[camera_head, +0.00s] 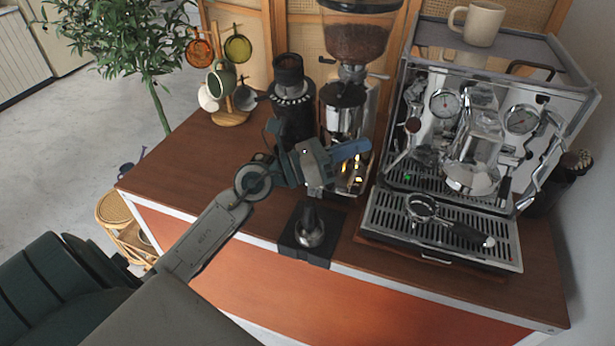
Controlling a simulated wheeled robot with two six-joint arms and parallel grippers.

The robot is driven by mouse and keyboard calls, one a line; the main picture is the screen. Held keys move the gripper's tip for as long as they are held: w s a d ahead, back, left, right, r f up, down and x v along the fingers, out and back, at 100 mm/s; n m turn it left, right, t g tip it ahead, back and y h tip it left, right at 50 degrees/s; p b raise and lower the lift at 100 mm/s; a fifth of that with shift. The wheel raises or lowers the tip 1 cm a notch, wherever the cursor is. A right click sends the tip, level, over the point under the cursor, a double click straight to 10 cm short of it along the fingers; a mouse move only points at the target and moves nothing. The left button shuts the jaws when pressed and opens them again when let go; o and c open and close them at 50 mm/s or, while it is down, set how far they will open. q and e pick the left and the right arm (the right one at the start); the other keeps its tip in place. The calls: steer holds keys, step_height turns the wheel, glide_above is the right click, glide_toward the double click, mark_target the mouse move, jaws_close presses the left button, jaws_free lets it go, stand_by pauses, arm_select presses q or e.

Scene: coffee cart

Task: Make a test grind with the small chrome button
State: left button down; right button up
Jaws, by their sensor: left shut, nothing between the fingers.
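A chrome coffee grinder (344,97) with a clear hopper of beans (355,38) stands at the back of the cart, left of the espresso machine. My left gripper (358,149) is shut and empty, with its blue fingertips in front of the grinder's lower body. The gripper hides part of that lower front. I cannot make out the small chrome button. Whether the fingertips touch the grinder cannot be told from this view. My right gripper is not in view.
A black grinder (292,112) stands just left of the chrome one. A tamper (309,228) sits on a black mat (290,244) at the front edge. The espresso machine (425,150) fills the right, with a portafilter (425,207) on its drip tray.

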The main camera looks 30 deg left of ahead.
arm_select(q)
steer(key=w+a+f+m+g+y, duration=0.2)
steer(key=a+f+m+g+y, duration=0.1)
steer(key=a+y, duration=0.3)
steer(key=w+a+f+m+g+y, duration=0.3)
steer(key=a+f+y, duration=0.2)
steer(key=a, duration=0.4)
steer(key=shift+w+a+y, duration=0.15)
steer(key=shift+w+y, duration=0.15)
steer(key=shift+y, duration=0.3)
steer(key=shift+f, duration=0.2)
step_height(320, 180, down, 8)
steer(key=b, duration=0.5)
steer(key=shift+r, duration=0.1)
steer(key=shift+f+b, duration=0.4)
steer(key=shift+b, duration=0.05)
